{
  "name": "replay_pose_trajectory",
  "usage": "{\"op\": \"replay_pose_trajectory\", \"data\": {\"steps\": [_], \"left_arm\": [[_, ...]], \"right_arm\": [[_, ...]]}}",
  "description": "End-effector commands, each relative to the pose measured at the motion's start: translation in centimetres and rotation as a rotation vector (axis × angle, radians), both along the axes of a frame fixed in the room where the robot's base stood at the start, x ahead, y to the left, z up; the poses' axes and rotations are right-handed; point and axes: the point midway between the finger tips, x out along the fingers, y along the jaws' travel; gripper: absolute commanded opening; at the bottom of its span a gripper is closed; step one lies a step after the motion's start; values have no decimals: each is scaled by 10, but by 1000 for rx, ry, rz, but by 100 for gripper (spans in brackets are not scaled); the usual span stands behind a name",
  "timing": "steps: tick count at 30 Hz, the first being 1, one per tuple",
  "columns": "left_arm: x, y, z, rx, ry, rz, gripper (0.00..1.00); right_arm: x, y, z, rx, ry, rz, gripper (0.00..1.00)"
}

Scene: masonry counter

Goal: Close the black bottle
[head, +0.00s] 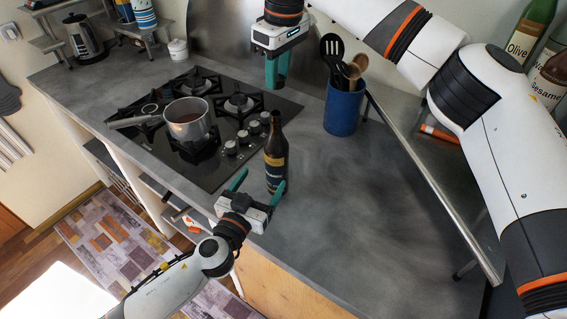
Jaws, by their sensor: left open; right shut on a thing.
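The black bottle (275,150) is dark with a tan label band and stands upright on the grey counter near its front edge. Its mouth is small in the picture, and I cannot make out a cap on it. My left gripper (259,184) is open low at the bottle, its two teal fingers spread; one finger overlaps the bottle's base. My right gripper (277,80) is above and behind the bottle in the picture, pointing down, clear of it. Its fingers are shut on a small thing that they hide.
A steel pot (188,121) sits on the black gas hob (215,171) left of the bottle. A blue utensil holder (342,108) stands behind right. A metal rail (440,195) and labelled bottles (528,32) are at the right. The counter right of the bottle is clear.

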Motion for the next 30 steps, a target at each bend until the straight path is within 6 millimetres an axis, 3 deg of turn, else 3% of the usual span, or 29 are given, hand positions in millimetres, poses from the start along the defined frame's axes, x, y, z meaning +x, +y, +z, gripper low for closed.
{"op": "replay_pose_trajectory", "data": {"steps": [8, 21, 30], "left_arm": [[9, -3, 0, 1, -2, 1, 80], [80, -36, 1, 1, -2, 1, 80], [107, -49, -1, 2, 0, 0, 80]], "right_arm": [[0, 0, 0, 0, 0, 0, 8], [0, 0, 0, 0, 0, 0, 8], [0, 0, 0, 0, 0, 0, 8]]}}
